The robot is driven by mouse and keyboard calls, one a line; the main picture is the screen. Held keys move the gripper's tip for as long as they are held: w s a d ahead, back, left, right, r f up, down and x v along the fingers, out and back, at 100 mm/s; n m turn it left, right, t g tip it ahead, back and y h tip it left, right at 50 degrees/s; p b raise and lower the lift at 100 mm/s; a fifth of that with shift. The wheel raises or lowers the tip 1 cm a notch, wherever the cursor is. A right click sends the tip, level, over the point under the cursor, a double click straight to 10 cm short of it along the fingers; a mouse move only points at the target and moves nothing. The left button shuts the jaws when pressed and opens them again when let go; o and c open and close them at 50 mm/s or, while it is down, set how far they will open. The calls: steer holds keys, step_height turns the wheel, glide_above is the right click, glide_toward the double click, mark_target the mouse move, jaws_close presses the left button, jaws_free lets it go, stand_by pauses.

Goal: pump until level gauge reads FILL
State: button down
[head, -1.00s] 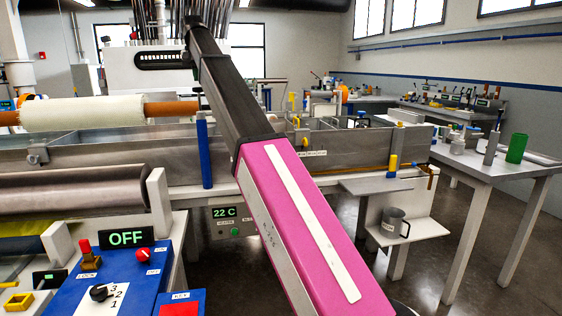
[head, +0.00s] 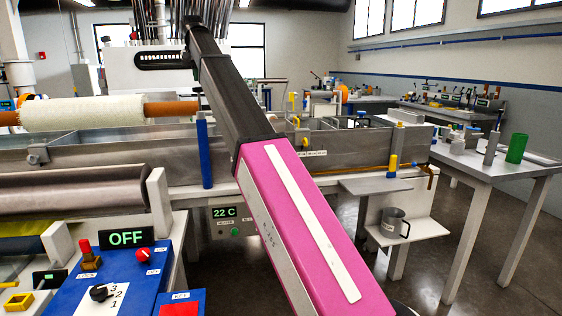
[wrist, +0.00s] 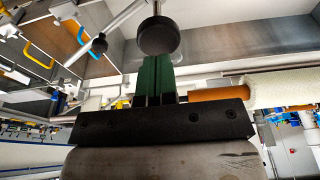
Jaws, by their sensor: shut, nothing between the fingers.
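In the wrist view, my gripper (wrist: 158,60) has its two green fingers shut together with nothing between them. A round black knob (wrist: 158,36) on a pale rod appears just past the fingertips. I cannot tell whether they touch. A grey rod with a smaller black ball (wrist: 100,44) slants beside it. I cannot tell which part is the pump. In the head view, my arm crosses the metal bath (head: 350,146), and my gripper is not visible there. I cannot pick out a level gauge showing FILL. A dark strip with white marks (head: 163,60) is on the white cabinet behind.
A blue control box (head: 130,275) with an OFF display (head: 126,237) stands at front left. A 22 C display (head: 223,212) is below the bath. A cream roller (head: 82,112) lies above the bath. A grey jug (head: 394,223) sits on a low shelf; a side table (head: 480,170) is at right.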

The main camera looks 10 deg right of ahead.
mark_target(199, 93)
step_height(199, 93, down, 7)
steer(key=shift+f, duration=0.2)
steer(key=shift+r, duration=3.35)
step_height(199, 93, down, 6)
steer(key=shift+f, duration=0.25)
steer(key=shift+r, duration=0.7)
step_height(199, 93, up, 5)
steer(key=shift+r, duration=0.1)
